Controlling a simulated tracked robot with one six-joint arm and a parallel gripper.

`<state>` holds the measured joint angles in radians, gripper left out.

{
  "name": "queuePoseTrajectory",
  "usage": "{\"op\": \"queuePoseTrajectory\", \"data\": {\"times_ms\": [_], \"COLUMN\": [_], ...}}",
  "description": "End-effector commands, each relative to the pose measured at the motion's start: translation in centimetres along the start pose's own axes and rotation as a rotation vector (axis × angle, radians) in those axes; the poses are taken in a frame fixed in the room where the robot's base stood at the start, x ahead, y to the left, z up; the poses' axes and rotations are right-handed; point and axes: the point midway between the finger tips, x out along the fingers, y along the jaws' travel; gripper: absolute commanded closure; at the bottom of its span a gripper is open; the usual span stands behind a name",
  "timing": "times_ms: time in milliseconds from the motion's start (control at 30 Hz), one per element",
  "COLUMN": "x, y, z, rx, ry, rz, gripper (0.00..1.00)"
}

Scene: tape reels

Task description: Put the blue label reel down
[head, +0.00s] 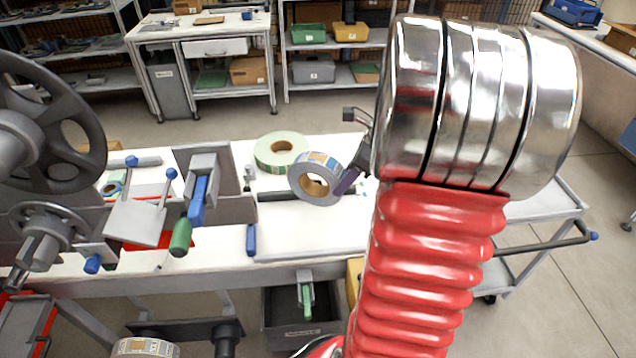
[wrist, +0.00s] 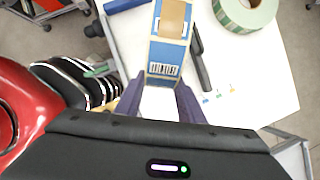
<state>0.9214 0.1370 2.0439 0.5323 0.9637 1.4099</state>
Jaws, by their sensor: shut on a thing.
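The blue label reel (head: 305,190) is a ring with a brown core and blue and tan labels round its rim. In the wrist view the reel (wrist: 171,50) shows its labelled rim between my fingertips. My gripper (wrist: 160,84) is shut on it; in the head view the purple fingers of my gripper (head: 346,182) meet its right side. The reel stands tilted over the white worktop (head: 330,235). I cannot tell whether its lower edge touches the surface.
A pale green reel (head: 265,160) lies flat just behind the blue label reel. A dark bar (wrist: 201,62) lies beside it on the worktop. A machine with handwheels (head: 90,130) stands at the left. The front right worktop is mostly clear.

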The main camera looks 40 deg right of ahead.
Motion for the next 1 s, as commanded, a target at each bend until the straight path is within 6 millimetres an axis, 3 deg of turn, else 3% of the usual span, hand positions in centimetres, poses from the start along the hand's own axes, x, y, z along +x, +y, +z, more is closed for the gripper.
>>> {"op": "queuePoseTrajectory", "data": {"times_ms": [267, 700, 1000], "x": [-0.1, 5.0, 5.2], "y": [-0.3, -0.4, -0.4], "z": [-0.9, -3.5, -3.5], "rx": [0.017, 0.020, 0.019], "ry": [-0.001, 0.000, -0.001], "rz": [-0.008, -0.008, -0.010], "gripper": [1.00, 1.00, 1.00]}}
